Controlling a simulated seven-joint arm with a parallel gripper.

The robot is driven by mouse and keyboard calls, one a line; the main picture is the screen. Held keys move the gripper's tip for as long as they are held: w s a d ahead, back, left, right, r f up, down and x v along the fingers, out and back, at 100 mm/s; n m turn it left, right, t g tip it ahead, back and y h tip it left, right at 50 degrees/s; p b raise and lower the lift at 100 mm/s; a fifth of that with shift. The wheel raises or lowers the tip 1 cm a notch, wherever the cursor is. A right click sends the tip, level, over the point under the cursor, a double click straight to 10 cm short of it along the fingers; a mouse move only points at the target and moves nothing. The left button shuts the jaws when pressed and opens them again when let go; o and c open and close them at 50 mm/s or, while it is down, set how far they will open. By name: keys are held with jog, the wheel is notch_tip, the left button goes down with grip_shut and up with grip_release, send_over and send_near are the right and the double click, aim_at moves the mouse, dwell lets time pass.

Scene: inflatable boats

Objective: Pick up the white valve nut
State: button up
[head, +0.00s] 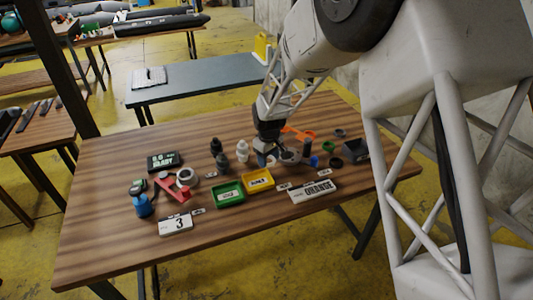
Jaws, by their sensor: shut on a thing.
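My gripper (267,148) points down at the middle right of the wooden table, low among several small parts. It is shut on a small pale thing (271,160) at its fingertips, which looks like the white valve nut; the fingers hide most of it. I cannot tell whether it touches the table. A pale grey ring-shaped part (290,156) is just right of the fingers. A white bottle-like part (242,151) stands to the left.
A yellow tray (270,183) and a green tray (240,197) are in front of my gripper. Dark bottles (216,147) stand left, a dark upright part (306,147) right, and orange parts (300,133) behind. The table's front left (95,250) is clear.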

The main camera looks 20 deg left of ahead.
jog(key=shift+s+d, duration=0.25)
jog(key=shift+s, duration=0.05)
dwell(0.6)
send_near(291, 150)
notch_tip(291, 150, up, 3)
jog(key=s, duration=0.3)
jog(key=shift+w+d+f, duration=0.15)
jog(key=shift+d+f, duration=0.05)
jog(key=shift+d, duration=0.15)
jog(key=shift+f, duration=0.2)
jog(key=shift+f, duration=4.2)
jog(key=shift+f, duration=0.6)
